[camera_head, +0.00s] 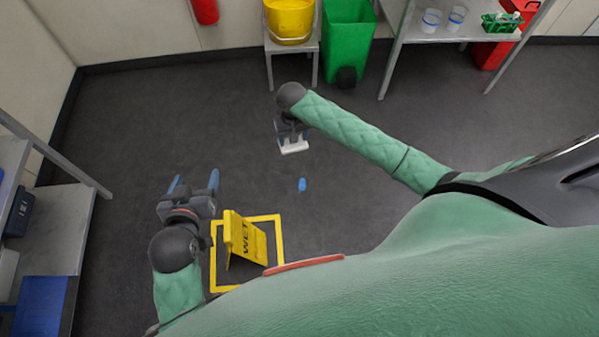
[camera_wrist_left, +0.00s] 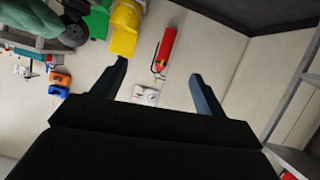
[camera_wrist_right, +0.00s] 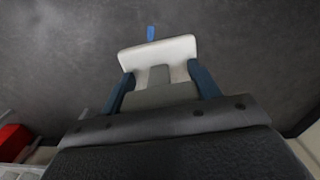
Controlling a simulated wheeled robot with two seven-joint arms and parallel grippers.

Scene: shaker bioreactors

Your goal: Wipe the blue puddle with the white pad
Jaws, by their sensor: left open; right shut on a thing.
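The blue puddle (camera_head: 302,185) is a small blue patch on the dark grey floor, near the middle of the head view. It also shows just beyond the pad in the right wrist view (camera_wrist_right: 151,33). My right gripper (camera_head: 291,136) is shut on the white pad (camera_head: 293,147), up and left of the puddle in the head view. The pad's broad white face (camera_wrist_right: 160,52) spans between the blue fingers in the right wrist view. Whether the pad touches the floor I cannot tell. My left gripper (camera_head: 195,186) is open and empty, left of the puddle.
A yellow wet-floor sign (camera_head: 244,238) stands inside a yellow floor square (camera_head: 279,241) beside my left gripper. A yellow bucket (camera_head: 290,20) on a stand, a green bin (camera_head: 346,42) and shelving (camera_head: 411,36) line the back. The floor around the puddle is clear.

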